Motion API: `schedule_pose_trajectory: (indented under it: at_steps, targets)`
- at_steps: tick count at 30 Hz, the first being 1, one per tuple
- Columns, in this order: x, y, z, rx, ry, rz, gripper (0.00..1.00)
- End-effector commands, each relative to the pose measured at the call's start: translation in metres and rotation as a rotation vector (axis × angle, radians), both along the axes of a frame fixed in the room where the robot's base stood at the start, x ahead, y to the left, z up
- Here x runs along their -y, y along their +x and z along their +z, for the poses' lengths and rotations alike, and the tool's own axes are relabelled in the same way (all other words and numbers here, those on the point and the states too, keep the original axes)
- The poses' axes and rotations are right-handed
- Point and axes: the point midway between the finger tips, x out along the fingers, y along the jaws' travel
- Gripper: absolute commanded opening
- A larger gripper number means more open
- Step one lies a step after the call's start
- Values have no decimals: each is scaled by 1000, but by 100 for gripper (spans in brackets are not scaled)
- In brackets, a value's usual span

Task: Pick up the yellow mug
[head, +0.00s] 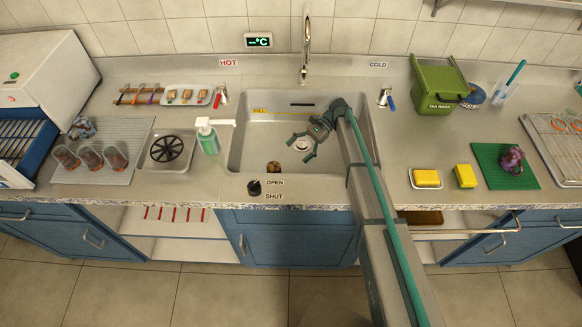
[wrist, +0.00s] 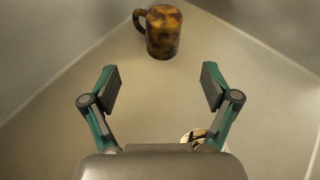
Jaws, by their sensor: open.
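A mug mottled in dark brown and dull yellow (wrist: 164,34) stands on the sink floor at the top of the wrist view, its handle to the left. In the head view it is a small brown shape (head: 273,168) near the sink's front wall. My gripper (wrist: 161,84) is open and empty, its fingers spread wide. The mug lies beyond the fingertips, roughly centred between them, with a gap. In the head view my gripper (head: 299,149) is inside the sink, to the right of and behind the mug.
The sink (head: 238,150) has walls on all sides, the front one close to the mug. A drain (wrist: 196,136) shows below the right finger. A soap bottle (head: 208,138) stands left of the sink, and the faucet (head: 305,60) rises behind it.

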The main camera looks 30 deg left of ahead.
Motion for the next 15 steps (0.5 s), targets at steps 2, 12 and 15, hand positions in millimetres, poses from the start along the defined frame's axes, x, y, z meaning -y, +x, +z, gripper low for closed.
schedule_pose_trajectory:
  at_steps: [2, 12, 15]
  targets:
    - [-9, -6, -4, -28, -4, 8, 87]
    - [-22, -44, -17, -31, -4, 7, 87]
    - [-25, -51, -22, -30, -4, 6, 87]
